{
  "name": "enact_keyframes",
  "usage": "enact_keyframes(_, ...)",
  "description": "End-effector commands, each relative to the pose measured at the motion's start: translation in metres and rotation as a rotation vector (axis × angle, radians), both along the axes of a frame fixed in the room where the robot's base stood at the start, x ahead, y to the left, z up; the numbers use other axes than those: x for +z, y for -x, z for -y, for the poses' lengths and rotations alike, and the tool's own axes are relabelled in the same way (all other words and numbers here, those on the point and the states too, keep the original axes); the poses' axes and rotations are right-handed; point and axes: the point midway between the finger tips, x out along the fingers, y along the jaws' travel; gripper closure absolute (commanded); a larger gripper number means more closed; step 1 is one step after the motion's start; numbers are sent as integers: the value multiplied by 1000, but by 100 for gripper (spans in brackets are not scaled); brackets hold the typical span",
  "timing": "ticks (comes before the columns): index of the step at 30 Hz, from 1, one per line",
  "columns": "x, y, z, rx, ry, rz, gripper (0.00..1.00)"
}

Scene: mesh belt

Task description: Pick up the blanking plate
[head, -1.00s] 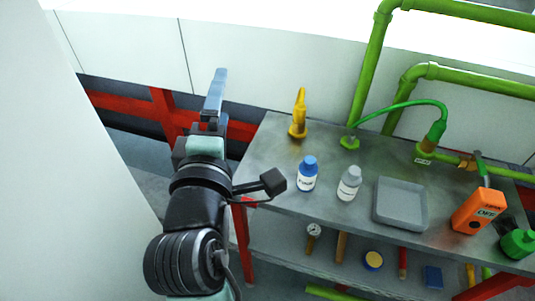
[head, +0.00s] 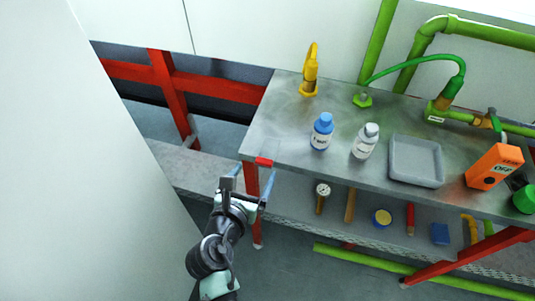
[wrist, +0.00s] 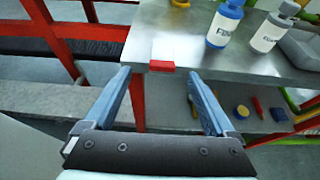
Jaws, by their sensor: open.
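A faint, flat grey plate-like patch (wrist: 166,46) lies on the bench top by its near left corner; it may be the blanking plate, but I cannot tell for certain. A small red block (head: 264,162) sits at the bench edge just in front of it, and also shows in the wrist view (wrist: 162,66). My gripper (head: 250,184) is open and empty, in front of this corner.
On the metal bench (head: 290,110) stand a blue-capped bottle (head: 321,132), a white bottle (head: 364,142), a grey tray (head: 416,162), an orange meter (head: 494,167) and a yellow fitting (head: 310,75). Several tools lie on the lower shelf (head: 290,205). A pale wall is at left.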

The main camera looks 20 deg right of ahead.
Motion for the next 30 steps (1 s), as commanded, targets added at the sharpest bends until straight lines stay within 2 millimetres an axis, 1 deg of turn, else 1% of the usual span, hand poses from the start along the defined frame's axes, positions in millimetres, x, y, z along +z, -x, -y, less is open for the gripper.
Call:
enact_keyframes(5,-5,-9,7,-1,-2,1,10)
enact_keyframes(7,-10,-13,13,-4,-2,0,10)
enact_keyframes(11,-21,-26,26,-3,-2,2,10)
enact_keyframes(15,-26,-39,32,0,-2,3,10)
enact_keyframes(23,-27,-41,34,0,-3,1,10)
enact_keyframes(24,-27,-41,34,0,-3,2,12)
enact_keyframes(26,-27,-41,34,0,-3,1,23)
enact_keyframes(30,-27,-41,34,0,-3,2,48)
